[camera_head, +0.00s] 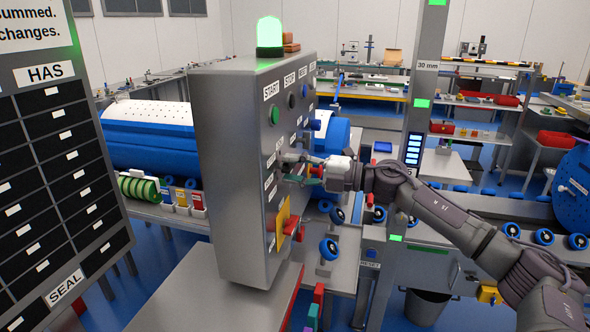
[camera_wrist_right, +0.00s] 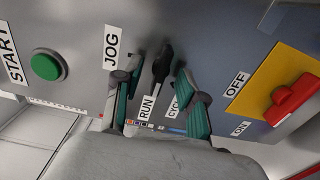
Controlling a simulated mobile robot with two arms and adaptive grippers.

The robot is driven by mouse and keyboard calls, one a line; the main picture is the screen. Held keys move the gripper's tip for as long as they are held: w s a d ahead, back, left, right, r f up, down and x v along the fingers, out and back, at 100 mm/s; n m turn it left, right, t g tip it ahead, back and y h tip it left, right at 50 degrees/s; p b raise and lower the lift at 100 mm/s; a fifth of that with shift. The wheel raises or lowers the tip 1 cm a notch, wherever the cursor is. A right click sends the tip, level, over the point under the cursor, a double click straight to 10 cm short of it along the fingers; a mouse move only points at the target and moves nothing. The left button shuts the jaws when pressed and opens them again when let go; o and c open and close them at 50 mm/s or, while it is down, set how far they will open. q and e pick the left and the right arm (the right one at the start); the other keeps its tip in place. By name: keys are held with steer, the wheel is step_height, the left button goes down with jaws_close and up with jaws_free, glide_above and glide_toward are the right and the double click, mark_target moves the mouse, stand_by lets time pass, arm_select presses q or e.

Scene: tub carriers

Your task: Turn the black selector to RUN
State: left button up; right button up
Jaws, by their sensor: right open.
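The black selector (camera_wrist_right: 162,63) is on the grey panel face in the right wrist view, between the two green-padded fingers of my right gripper (camera_wrist_right: 157,98). Its long axis runs up and down in that picture, its lower end towards the RUN label (camera_wrist_right: 147,108). Which end is the pointer is unclear. The JOG label (camera_wrist_right: 110,46) is left of it, and a partly covered label starting CYC (camera_wrist_right: 173,105) is to the right. The fingers stand apart on either side of the selector. In the head view my right gripper (camera_head: 304,172) is at the control box's face, where the selector is hidden. My left gripper is not in view.
The grey control box (camera_head: 228,165) carries a green START button (camera_head: 275,114) and a lit green lamp (camera_head: 270,34). A red switch on a yellow plate (camera_wrist_right: 262,80) sits right of the selector in the wrist view. A labelled rack (camera_head: 60,150) stands at left.

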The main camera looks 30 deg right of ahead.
steer(key=v, duration=1.2)
stand_by(0.6)
